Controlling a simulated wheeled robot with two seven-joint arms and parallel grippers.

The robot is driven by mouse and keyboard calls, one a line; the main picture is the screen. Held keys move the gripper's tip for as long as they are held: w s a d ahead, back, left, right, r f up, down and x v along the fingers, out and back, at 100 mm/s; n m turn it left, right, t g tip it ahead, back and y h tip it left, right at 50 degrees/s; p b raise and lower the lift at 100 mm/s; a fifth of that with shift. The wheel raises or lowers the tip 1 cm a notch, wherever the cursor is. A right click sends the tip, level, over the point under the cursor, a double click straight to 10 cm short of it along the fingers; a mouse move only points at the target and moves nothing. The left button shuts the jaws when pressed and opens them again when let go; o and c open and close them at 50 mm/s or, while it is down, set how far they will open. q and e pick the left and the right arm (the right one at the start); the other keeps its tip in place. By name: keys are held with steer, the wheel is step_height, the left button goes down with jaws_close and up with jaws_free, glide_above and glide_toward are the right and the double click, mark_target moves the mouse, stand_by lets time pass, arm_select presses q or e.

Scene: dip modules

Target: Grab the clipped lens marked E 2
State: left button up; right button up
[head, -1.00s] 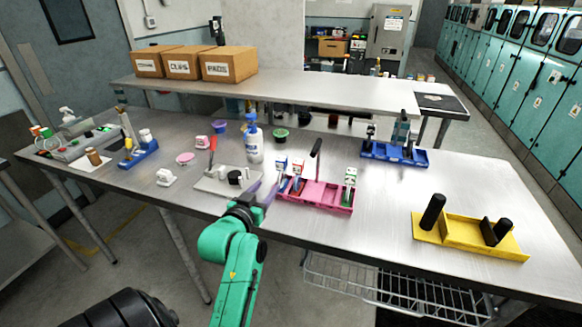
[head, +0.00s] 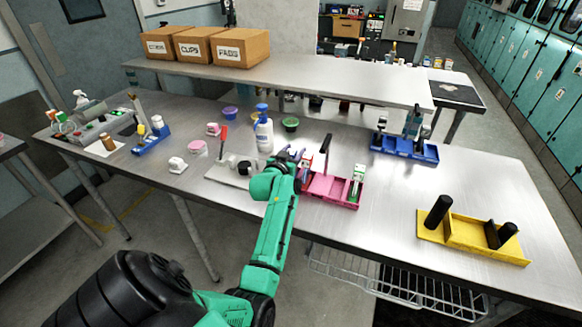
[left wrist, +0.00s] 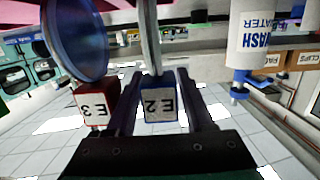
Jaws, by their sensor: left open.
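The clip marked E 2 (left wrist: 160,101) has a blue-edged white label and shows upside down in the left wrist view. It lies between the two fingers of my left gripper (left wrist: 163,95), which is open around it. A red-edged clip marked E 3 (left wrist: 97,106) is just outside the left finger. A round blue-rimmed lens (left wrist: 75,38) shows at upper left; I cannot tell which clip it belongs to. In the head view my left gripper (head: 291,160) is at the left end of the pink tray (head: 333,198) and mostly hides the E 2 clip. My right gripper is out of view.
A wash bottle (head: 264,132) stands close behind the gripper. A grey plate with a red-handled tool (head: 224,138) is to the left. A blue rack (head: 405,148) and a yellow holder (head: 470,238) stand to the right. Bare table lies between the pink tray and the yellow holder.

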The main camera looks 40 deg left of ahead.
arm_select(q)
steer(key=shift+w+a+f, duration=0.1)
steer(key=shift+w+f, duration=0.05)
jaws_close()
